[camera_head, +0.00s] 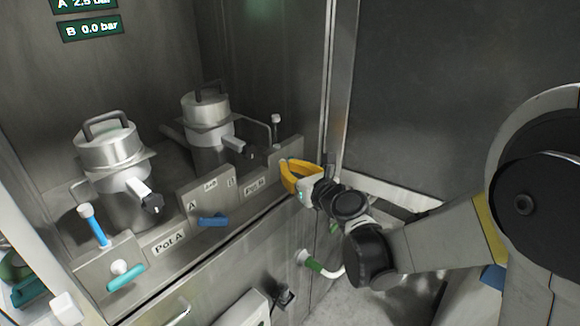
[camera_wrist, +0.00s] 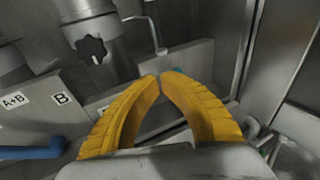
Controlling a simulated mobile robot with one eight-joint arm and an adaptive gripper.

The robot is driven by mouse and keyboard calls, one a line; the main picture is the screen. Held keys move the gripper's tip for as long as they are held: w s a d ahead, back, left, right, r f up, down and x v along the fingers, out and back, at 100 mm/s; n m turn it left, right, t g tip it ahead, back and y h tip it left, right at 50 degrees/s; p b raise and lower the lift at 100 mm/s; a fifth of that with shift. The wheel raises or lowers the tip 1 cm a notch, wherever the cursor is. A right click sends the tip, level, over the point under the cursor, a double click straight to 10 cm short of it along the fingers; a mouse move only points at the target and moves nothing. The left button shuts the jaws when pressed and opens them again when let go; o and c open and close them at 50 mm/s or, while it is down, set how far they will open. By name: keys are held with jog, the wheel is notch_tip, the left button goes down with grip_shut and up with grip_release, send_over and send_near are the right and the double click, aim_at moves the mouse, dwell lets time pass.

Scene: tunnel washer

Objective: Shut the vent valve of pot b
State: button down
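Pot B (camera_head: 207,108) is the metal pot on the right, with a lid handle and a dark knob (camera_head: 238,144) on its side spout. The knob (camera_wrist: 91,49) also shows in the wrist view. A thin upright pipe (camera_head: 275,130) stands behind the panel to the right of pot B; it also shows in the wrist view (camera_wrist: 157,36). My gripper (camera_head: 284,175) is at the right end of the Pot B panel. Its yellow fingertips (camera_wrist: 160,77) nearly meet, with nothing visible between them.
Pot A (camera_head: 108,150) stands left, with a blue-banded pipe (camera_head: 95,228) and a teal handle (camera_head: 125,277). A blue handle (camera_head: 213,220) sits on the middle panel. The display (camera_head: 92,28) reads B 0.0 bar. A metal post (camera_head: 340,90) rises right of my gripper.

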jog(key=p+v, duration=0.1)
jog(key=v, duration=0.9)
